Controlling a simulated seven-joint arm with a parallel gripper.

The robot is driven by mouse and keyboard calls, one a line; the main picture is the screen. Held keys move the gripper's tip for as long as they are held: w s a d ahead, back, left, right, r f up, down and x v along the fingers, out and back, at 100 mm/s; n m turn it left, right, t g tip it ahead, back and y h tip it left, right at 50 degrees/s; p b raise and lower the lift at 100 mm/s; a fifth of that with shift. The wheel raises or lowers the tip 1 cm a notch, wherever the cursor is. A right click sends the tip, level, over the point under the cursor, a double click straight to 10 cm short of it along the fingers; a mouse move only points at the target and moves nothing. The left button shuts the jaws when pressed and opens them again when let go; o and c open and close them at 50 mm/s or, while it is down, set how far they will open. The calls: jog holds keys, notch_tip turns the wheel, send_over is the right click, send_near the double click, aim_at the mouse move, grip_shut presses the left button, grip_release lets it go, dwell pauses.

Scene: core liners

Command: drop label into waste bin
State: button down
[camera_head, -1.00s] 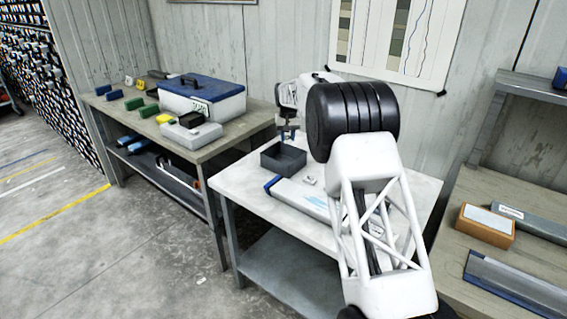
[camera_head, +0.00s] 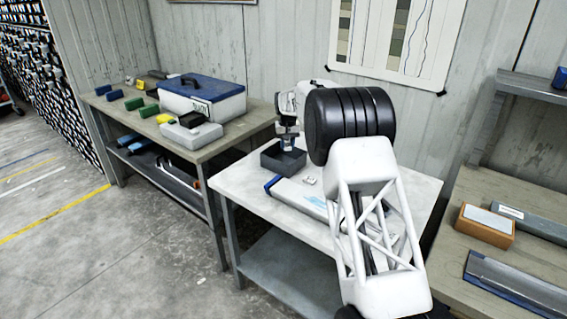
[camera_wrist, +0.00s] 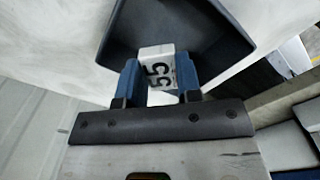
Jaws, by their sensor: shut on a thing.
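My gripper (camera_wrist: 160,80) is shut on a small white label (camera_wrist: 158,68) printed with a black 55, held between its two blue fingers in the wrist view. The dark grey waste bin (camera_wrist: 205,25) is beyond the fingers, and the label shows against its interior. In the head view the bin (camera_head: 283,161) stands on the white table, and my gripper (camera_head: 287,142) is right above it, pointing down. The label cannot be made out in the head view. Whether the label is above the rim or below it I cannot tell.
A long grey core liner (camera_head: 298,197) with a blue end lies on the white table (camera_head: 240,183) in front of the bin. A small pale piece (camera_head: 309,181) lies beside it. A left bench holds a blue-lidded cooler (camera_head: 203,93); a right bench holds an orange box (camera_head: 486,225).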

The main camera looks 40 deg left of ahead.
jog(key=shift+f, duration=1.25)
jog(key=c, duration=0.7)
grip_release()
jog(key=shift+r, duration=3.9)
jog(key=shift+d, duration=0.1)
